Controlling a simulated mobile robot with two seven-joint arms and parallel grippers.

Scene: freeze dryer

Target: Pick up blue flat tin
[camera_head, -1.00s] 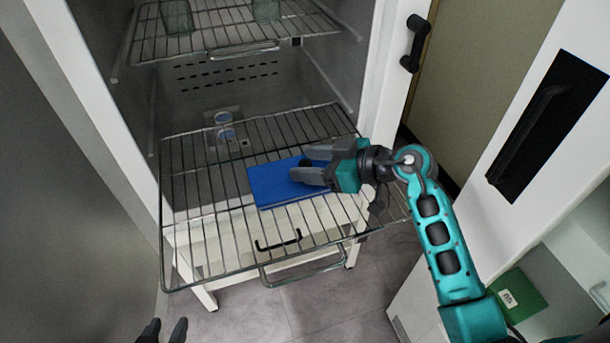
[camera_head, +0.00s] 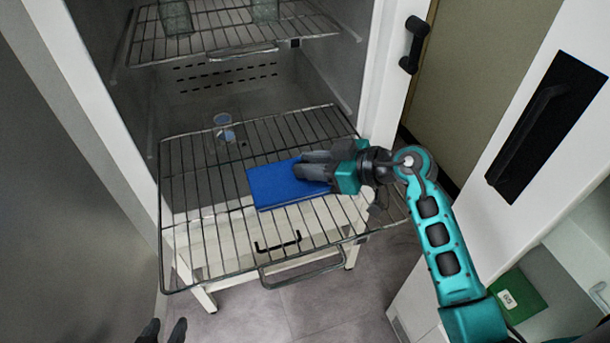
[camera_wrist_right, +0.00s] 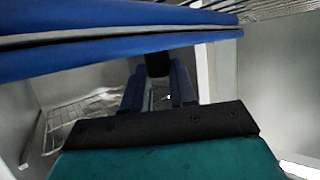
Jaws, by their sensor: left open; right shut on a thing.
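The blue flat tin (camera_head: 278,188) lies on the pulled-out wire shelf (camera_head: 195,270), on the right half of it. My right gripper (camera_head: 312,165) reaches in from the right and is shut on the tin near its back right corner. In the right wrist view the tin (camera_wrist_right: 100,62) is a wide blue slab across the top, close to the camera; most of the fingertips are hidden there. My left gripper (camera_head: 163,330) is at the bottom edge, open and empty, with only its fingertips showing, well away from the tin.
An upper wire shelf (camera_head: 215,40) holds two glass-like containers. The cabinet's side walls flank the shelf. A white table (camera_head: 210,240) stands under it. At the right is a white door (camera_head: 460,220) with a dark handle recess.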

